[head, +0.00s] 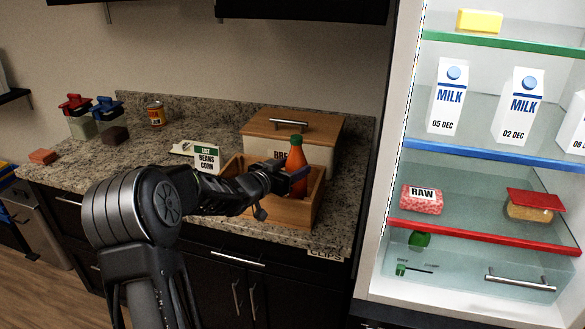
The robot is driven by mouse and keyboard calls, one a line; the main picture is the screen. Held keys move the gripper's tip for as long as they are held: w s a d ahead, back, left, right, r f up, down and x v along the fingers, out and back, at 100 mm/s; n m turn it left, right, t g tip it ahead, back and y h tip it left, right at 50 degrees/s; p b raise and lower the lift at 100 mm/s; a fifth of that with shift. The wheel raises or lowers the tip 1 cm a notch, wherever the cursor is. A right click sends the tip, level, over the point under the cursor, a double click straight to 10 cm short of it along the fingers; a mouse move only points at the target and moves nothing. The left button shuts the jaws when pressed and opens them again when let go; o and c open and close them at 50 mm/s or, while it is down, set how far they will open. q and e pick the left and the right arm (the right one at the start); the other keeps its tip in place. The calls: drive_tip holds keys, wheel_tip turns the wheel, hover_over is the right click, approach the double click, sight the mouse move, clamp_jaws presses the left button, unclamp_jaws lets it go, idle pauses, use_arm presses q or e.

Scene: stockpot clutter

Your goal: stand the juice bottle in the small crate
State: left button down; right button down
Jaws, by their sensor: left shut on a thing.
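The juice bottle (294,160) is orange with a green cap and looks upright. It shows above the small wooden crate (293,212) near the counter's front edge. Its lower part is hidden by the gripper and the crate's wall, so I cannot tell whether it touches the crate's floor. My left gripper (290,176) reaches over the crate from the left and is shut on the bottle. My arm hides the crate's left front part. My right gripper is not in view.
A bread box (322,132) with a wooden lid stands right behind the crate. A can (155,114) and lidded jars (78,122) are farther left. An open fridge with milk cartons (447,97) is at right.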

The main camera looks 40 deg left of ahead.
use_arm(q)
drive_tip(key=shift+r, duration=0.1)
drive_tip(key=shift+c, duration=2.4)
unclamp_jaws()
drive_tip(key=shift+f, duration=0.25)
drive_tip(key=shift+r, duration=0.25)
drive_tip(key=shift+s, duration=0.3)
drive_tip(key=b+v, duration=0.1)
drive_tip(key=v, duration=1)
drive_tip(key=shift+s, duration=0.2)
